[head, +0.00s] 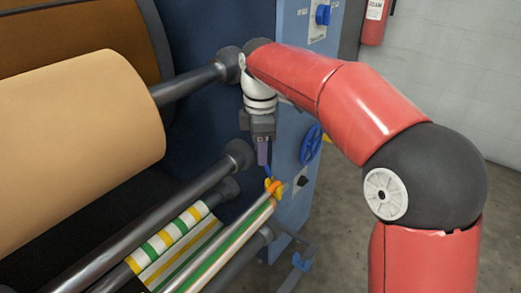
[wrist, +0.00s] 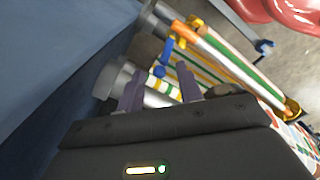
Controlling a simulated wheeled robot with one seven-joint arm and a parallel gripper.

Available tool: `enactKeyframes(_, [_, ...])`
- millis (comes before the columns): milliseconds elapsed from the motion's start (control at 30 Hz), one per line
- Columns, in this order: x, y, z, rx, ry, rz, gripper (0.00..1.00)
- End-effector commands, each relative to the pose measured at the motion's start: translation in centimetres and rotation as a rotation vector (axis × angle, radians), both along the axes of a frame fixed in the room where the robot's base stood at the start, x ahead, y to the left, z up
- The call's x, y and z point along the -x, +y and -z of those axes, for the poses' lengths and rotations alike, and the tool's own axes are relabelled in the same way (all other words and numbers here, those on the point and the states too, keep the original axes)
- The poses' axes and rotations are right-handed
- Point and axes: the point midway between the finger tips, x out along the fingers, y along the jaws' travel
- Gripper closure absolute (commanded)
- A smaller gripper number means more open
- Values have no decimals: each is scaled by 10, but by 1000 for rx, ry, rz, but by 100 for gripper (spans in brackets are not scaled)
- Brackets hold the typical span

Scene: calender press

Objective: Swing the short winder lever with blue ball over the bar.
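The short winder lever (wrist: 168,48) shows in the wrist view as a small blue arm near the end of the striped rollers. Its blue ball (wrist: 159,71) is at its lower end, ahead of my fingers. In the head view a small blue piece (head: 268,183) shows beside an orange fitting at the bar's end, just below my gripper. The bar (head: 225,245) is pale with green and orange stripes. My gripper (head: 263,152) points down above it. In the wrist view its two purple fingers (wrist: 162,92) are apart with nothing held between them.
A large tan roll (head: 75,140) and dark shafts (head: 150,225) lie left. The blue machine frame (head: 290,100) stands behind my gripper, with a blue handwheel (head: 311,145). Another blue-ended lever (head: 300,262) is lower right. Open floor (head: 345,220) lies to the right.

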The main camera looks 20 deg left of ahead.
Motion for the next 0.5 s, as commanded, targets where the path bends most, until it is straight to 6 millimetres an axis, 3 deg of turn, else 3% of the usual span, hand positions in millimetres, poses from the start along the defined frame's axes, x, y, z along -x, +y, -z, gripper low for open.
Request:
enactKeyframes(267, [0, 0, 2, 0, 0, 0, 64])
enactKeyframes(500, [0, 0, 2, 0, 0, 1, 95])
